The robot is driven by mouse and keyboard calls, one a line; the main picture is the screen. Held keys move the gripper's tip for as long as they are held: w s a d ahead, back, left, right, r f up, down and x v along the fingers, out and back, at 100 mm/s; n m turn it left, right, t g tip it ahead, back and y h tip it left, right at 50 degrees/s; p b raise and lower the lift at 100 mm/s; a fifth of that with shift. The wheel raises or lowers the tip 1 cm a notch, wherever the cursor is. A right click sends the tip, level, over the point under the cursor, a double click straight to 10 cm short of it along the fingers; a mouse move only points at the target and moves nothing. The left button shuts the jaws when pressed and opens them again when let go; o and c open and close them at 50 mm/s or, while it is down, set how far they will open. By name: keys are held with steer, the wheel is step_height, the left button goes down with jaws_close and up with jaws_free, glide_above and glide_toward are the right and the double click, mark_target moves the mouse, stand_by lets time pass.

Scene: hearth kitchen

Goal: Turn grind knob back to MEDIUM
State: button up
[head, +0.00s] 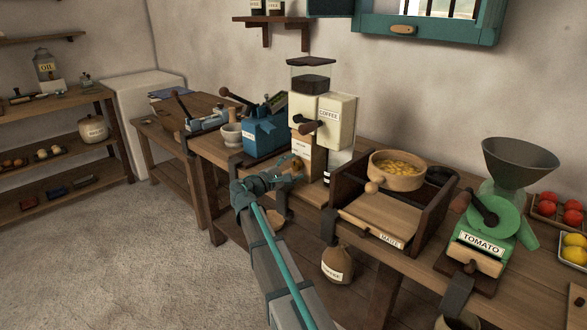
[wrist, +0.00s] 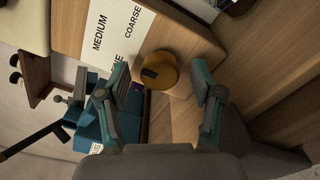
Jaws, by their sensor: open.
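The cream coffee grinder (head: 336,115) stands on the bench, with a white label on its wooden lower front. The round brass-coloured grind knob (wrist: 164,66) sits beside that label (wrist: 112,32); it also shows small in the head view (head: 297,165). The label reads MEDIUM and COARSE, plus a partly hidden word ending in "NE". A dark mark is on the knob's left part in the wrist view, on the side of that partial word. My gripper (wrist: 162,88) is open, its fingertips on either side of the knob. Contact cannot be told. My gripper also shows in the head view (head: 284,180).
A blue machine (head: 265,132) and a mortar (head: 231,134) stand left of the grinder. To the right are a wooden tray labelled MAIZE (head: 378,232), a bowl of yellow grain (head: 397,170) and a green tomato mill (head: 488,225).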

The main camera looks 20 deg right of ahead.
steer(key=v, duration=1.1)
steer(key=shift+s+a, duration=0.2)
steer(key=shift+a, duration=0.1)
